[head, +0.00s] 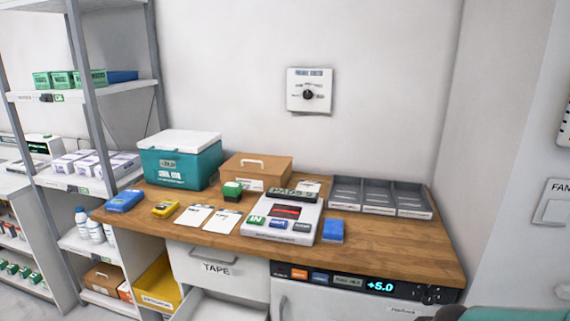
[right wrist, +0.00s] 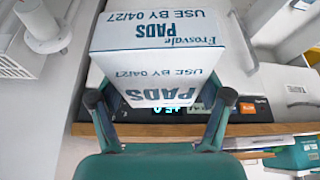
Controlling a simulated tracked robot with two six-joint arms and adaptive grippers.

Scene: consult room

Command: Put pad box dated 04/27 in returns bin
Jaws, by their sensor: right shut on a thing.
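In the head view only part of my right arm shows at the bottom right edge, and the box is out of sight. A yellow open bin (head: 160,283) sits under the counter at the left. Its label is too small to read, so I cannot tell whether it is the returns bin. My left gripper is not in view.
The wooden counter (head: 400,240) holds a teal cooler (head: 180,160), a cardboard box (head: 257,171), a white device (head: 283,217) and grey trays (head: 380,195). A drawer marked TAPE (head: 212,266) is below. A shelf rack (head: 90,100) stands left. The counter's front right is clear.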

